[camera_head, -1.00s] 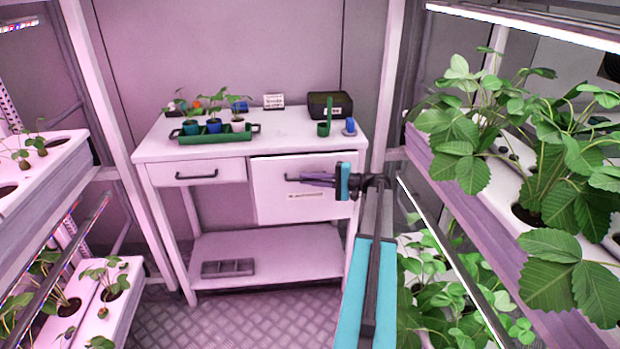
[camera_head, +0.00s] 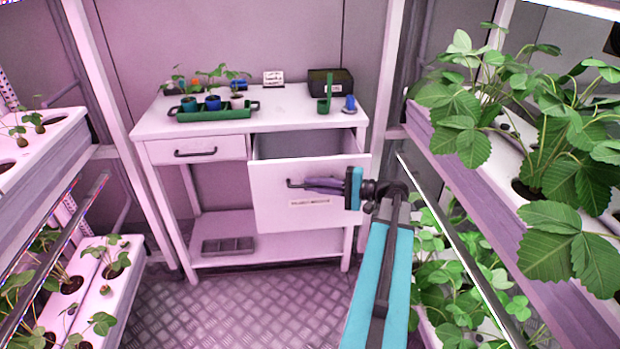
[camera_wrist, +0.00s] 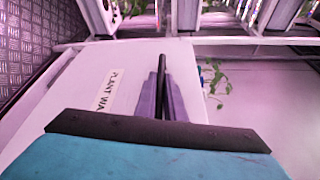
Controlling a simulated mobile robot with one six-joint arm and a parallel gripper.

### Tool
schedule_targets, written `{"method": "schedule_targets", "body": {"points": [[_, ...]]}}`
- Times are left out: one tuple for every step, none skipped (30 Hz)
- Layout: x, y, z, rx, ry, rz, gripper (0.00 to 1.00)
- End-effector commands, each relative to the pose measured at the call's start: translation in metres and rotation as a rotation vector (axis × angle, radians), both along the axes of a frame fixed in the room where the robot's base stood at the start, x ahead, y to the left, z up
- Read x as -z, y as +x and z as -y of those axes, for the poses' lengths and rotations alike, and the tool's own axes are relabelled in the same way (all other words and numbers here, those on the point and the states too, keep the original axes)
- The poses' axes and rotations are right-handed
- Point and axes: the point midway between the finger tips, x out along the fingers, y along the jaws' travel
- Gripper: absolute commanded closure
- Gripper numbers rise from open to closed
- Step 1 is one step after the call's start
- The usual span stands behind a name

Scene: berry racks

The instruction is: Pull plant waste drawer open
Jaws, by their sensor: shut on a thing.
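The plant waste drawer (camera_head: 305,215) is the larger right-hand drawer of the white workbench in the head view, pulled partly out, with a gap showing at its top. Its label (camera_wrist: 108,90) reads "PLANT WA" in the wrist view, the rest hidden. A dark bar handle (camera_head: 298,184) runs across its front. My gripper (camera_head: 312,185) reaches in from the right and is shut on this handle. In the wrist view the fingers (camera_wrist: 161,98) close around the dark bar.
The small left drawer (camera_head: 196,151) is shut. A green tray (camera_head: 212,115) with potted seedlings, a black box (camera_head: 330,83) and a blue item (camera_head: 349,104) stand on the bench top. A grey divided tray (camera_head: 228,246) lies on the lower shelf. Plant racks flank both sides.

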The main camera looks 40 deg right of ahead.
Motion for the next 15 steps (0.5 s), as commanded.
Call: {"method": "schedule_targets", "body": {"points": [[0.000,-0.008,-0.003,0.011,-0.002,0.000,1.00],[0.000,-0.011,-0.006,0.011,-0.002,0.000,1.00],[0.000,-0.014,-0.009,0.011,-0.002,0.000,1.00],[0.000,-0.017,-0.011,0.010,-0.001,0.000,1.00],[0.000,-0.019,-0.013,0.010,-0.001,0.000,1.00],[0.000,-0.022,-0.015,0.010,-0.002,-0.001,1.00],[0.000,-0.024,-0.016,0.009,-0.002,-0.001,1.00],[0.000,-0.025,-0.017,0.009,-0.002,-0.001,1.00],[0.000,-0.027,-0.019,0.009,-0.002,-0.001,1.00],[0.000,-0.028,-0.019,0.009,-0.002,-0.001,1.00],[0.000,-0.029,-0.020,0.009,-0.002,-0.001,1.00],[0.000,-0.030,-0.021,0.009,-0.002,-0.001,1.00],[0.000,-0.031,-0.021,0.009,-0.002,-0.001,1.00],[0.000,-0.031,-0.021,0.009,-0.002,-0.001,1.00],[0.000,-0.032,-0.021,0.009,-0.002,-0.001,1.00]]}}
